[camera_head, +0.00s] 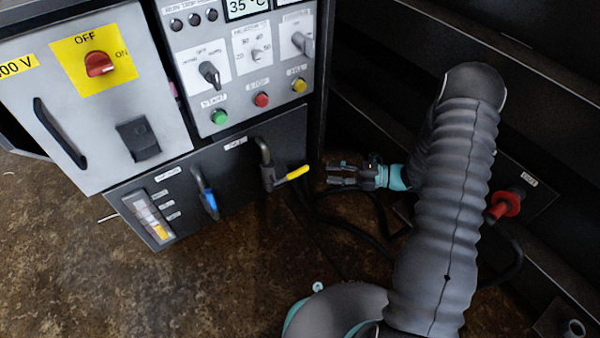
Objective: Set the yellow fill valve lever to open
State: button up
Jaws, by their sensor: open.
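The yellow fill valve lever (292,174) is on a grey pipe fitting on the lower dark panel of the cabinet, near its right edge. It points right and slightly up, about level, across the line of the upright pipe. My gripper (333,173) is a little to the right of the lever's tip, apart from it. Its two fingers point left toward the lever, are open, and hold nothing. My grey arm covers part of the right side of the view.
A blue lever (208,201) hangs down on a second pipe to the left. A gauge (152,217) is further left. Above are green, red and yellow buttons and knobs. A red handle (504,207) is on the right wall. Dark cables (345,218) lie below my gripper.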

aim_at(300, 169)
jog(key=shift+b+x, duration=1.65)
jog(key=shift+x, duration=3.75)
grip_shut()
